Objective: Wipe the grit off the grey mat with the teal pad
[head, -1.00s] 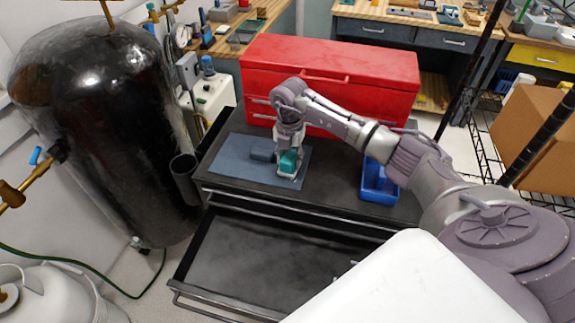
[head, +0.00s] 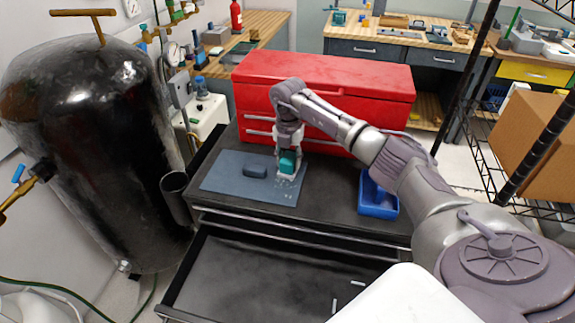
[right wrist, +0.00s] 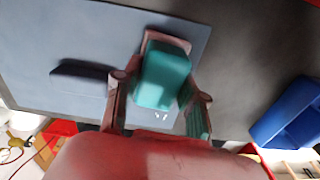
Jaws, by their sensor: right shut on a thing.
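My right gripper (head: 287,158) is shut on the teal pad (head: 288,163), near the back right edge of the grey mat (head: 225,181). In the right wrist view the teal pad (right wrist: 164,76) sits between the two fingers. Whether it touches the mat is hard to tell. Pale specks of grit (head: 287,180) lie on the mat just in front of the pad; a few grit specks (right wrist: 162,116) also show in the right wrist view. My left gripper is out of view.
A blue bin (head: 378,200) stands to the right on the black cart top. A red chest (head: 340,85) stands behind. An open drawer (head: 250,275) below holds short pale rods (head: 334,306).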

